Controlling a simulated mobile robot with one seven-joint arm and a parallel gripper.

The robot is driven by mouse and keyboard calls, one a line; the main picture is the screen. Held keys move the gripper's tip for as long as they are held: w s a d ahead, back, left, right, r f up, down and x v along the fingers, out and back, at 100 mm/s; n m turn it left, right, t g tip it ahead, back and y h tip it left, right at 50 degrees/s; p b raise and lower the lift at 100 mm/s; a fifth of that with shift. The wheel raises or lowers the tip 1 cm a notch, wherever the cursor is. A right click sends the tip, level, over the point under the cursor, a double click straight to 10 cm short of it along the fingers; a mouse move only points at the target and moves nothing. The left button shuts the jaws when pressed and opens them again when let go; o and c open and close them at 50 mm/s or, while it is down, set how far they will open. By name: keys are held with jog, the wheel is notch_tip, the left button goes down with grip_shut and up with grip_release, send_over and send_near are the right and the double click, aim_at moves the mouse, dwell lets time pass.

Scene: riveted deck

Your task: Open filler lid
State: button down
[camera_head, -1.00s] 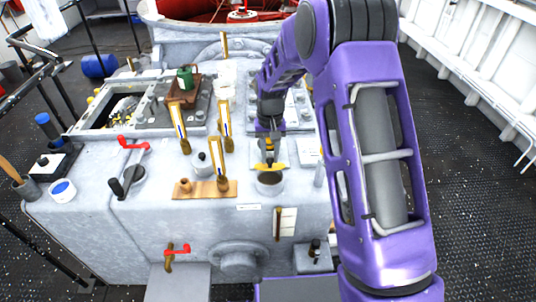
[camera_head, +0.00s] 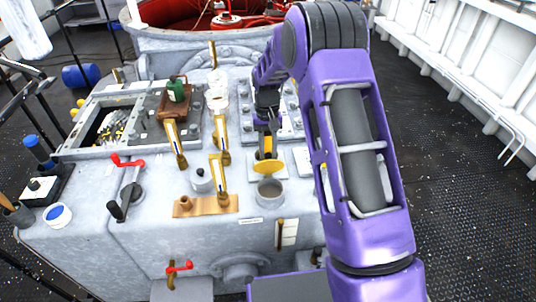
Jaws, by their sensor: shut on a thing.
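The filler (camera_head: 270,192) is a short grey cylinder on the front right of the grey machine top, and its dark round mouth shows. The yellow filler lid (camera_head: 267,167) is tilted up behind the mouth, its round face toward me. My gripper (camera_head: 266,153) is at the lid's upper edge, just behind the filler, and is shut on the lid. My purple arm comes in from the right. The fingertips are small in this view and partly hidden by the lid.
Brass-coloured upright levers (camera_head: 219,177) and a wooden block (camera_head: 205,206) stand left of the filler. A green can (camera_head: 177,90) sits on a brown tray behind. An open hatch (camera_head: 108,130) lies at the back left.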

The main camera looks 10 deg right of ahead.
jog(key=shift+w+f, duration=0.35)
jog(key=shift+w, duration=0.4)
jog(key=shift+w+f, duration=0.3)
jog(key=shift+w, duration=0.4)
jog(key=c, duration=1)
grip_release()
jog(key=shift+f, duration=0.1)
jog(key=o, duration=0.3)
jog(key=shift+w, duration=0.1)
jog(key=shift+o, duration=0.2)
jog(key=shift+r, duration=0.2)
jog(key=shift+r, duration=0.1)
notch_tip(320, 180, up, 17)
jog(key=w+p, duration=0.1)
jog(key=w, duration=0.1)
jog(key=shift+w, duration=0.2)
